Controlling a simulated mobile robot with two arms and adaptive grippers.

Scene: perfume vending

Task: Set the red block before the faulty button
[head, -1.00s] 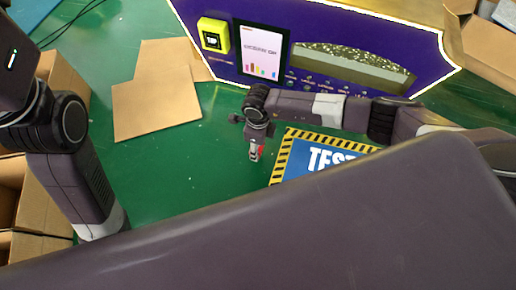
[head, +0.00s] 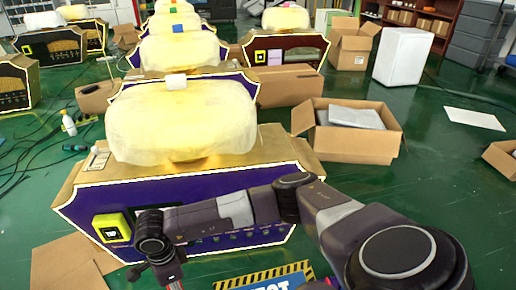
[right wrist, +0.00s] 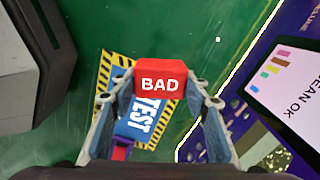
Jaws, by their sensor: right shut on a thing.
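My right gripper (right wrist: 160,98) is shut on a red block (right wrist: 160,88) with the white word BAD on it, held between both fingertips. In the head view my right gripper (head: 174,282) is at the bottom edge, before the purple vending machine (head: 84,208); its fingertips are mostly cut off. A yellow-framed square button (head: 112,228) is on the machine's left front. A row of small buttons is partly behind my right arm; I cannot tell which one is faulty. In the wrist view the machine's screen (right wrist: 291,85) is at the right. My left gripper is out of view.
A blue TEST mat (right wrist: 147,118) with a yellow-black border lies on the green floor beyond the block. Flat cardboard (head: 65,268) lies left of the machine. An open box (head: 350,150) stands right of it. More machines stand behind.

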